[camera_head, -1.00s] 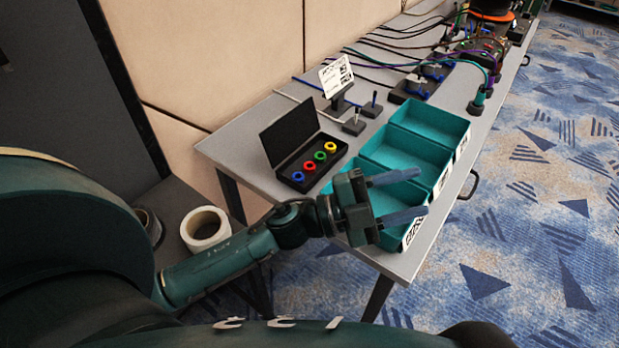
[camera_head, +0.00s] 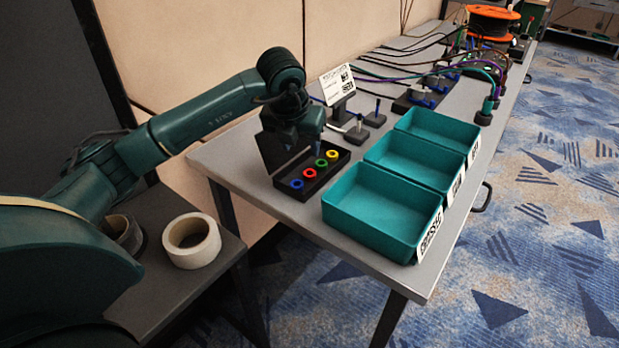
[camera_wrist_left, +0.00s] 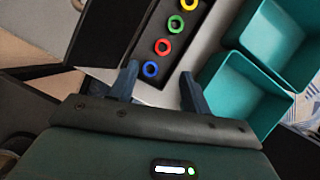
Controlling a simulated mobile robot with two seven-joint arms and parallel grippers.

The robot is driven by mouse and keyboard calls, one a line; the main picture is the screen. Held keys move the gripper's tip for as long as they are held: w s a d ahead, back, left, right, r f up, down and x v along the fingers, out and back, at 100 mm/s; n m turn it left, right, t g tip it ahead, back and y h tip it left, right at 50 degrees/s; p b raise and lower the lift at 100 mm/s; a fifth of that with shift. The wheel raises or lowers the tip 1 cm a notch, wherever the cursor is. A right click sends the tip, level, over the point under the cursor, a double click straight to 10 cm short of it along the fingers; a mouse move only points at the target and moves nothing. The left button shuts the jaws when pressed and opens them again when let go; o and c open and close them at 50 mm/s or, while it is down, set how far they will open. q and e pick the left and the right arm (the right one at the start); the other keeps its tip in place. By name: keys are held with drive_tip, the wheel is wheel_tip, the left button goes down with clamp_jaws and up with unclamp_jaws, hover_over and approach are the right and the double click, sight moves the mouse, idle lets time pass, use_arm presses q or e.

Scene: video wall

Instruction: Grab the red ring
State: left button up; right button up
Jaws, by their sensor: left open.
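The red ring (camera_head: 310,173) lies in a black box (camera_head: 322,186) on the table, between a blue ring (camera_head: 296,184) and a green ring (camera_head: 321,163). A yellow ring is at the far end of the row. In the left wrist view the red ring (camera_wrist_left: 163,47) lies ahead of the fingertips, just beyond the blue ring (camera_wrist_left: 151,69). My left gripper (camera_head: 318,152) is above the box, pointing down. In the wrist view its two blue fingers (camera_wrist_left: 159,79) are apart with nothing between them. My right gripper is not in view.
Three teal bins (camera_head: 340,214) stand in a row to the right of the box. The box's raised lid is partly hidden behind my gripper. A sign and small stands are behind it. A tape roll (camera_head: 191,241) sits on a lower surface at left.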

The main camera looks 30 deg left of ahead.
sight(306, 175)
use_arm(q)
drive_tip(key=x, duration=1)
drive_tip(key=shift+s+f+b, duration=0.1)
drive_tip(key=shift+f+b, duration=0.15)
drive_tip(key=shift+b, duration=0.1)
drive_tip(key=shift+c, duration=0.5)
drive_tip(key=c, duration=0.8)
drive_tip(key=shift+r, duration=0.1)
